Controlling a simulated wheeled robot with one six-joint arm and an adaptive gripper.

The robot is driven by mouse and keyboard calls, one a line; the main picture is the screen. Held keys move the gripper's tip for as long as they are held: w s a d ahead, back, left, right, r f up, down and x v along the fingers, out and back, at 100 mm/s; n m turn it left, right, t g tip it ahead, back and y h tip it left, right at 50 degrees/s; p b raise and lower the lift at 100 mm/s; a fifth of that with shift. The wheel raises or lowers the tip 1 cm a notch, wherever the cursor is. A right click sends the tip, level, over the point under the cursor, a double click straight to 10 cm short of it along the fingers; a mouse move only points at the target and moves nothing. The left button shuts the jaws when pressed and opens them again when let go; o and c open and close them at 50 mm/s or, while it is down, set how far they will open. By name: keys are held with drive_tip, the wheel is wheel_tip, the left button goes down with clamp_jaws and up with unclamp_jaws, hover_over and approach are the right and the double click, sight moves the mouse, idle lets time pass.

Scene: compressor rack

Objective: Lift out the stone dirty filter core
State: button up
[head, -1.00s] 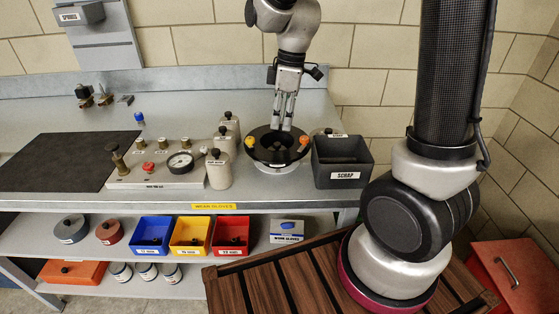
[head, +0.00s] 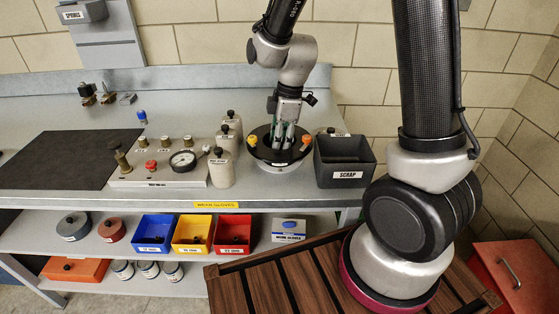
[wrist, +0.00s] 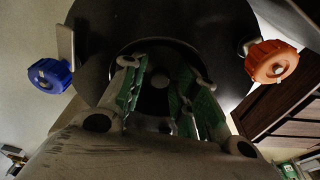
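The filter housing (head: 262,151) is a dark round bowl on a pale base near the bench's front right, with a yellow knob (head: 253,141) and an orange knob (head: 306,141) on its rim. My gripper (head: 283,148) points straight down with its fingertips inside the bowl. In the wrist view, the two fingers with green pads (wrist: 162,100) stand apart. A dark round thing with a small centre knob (wrist: 160,80) lies between or beyond them, in shadow. I cannot tell whether the pads touch it. The stone filter core is not clearly visible.
A dark grey scrap bin (head: 345,163) stands just right of the housing. Pale bottles (head: 222,168) and a gauge panel (head: 160,172) stand to its left. A black mat (head: 70,160) covers the bench's left. The lower shelf holds blue, yellow and red bins (head: 233,235).

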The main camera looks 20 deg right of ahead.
clamp_jaws()
drive_tip(key=shift+r, duration=0.1)
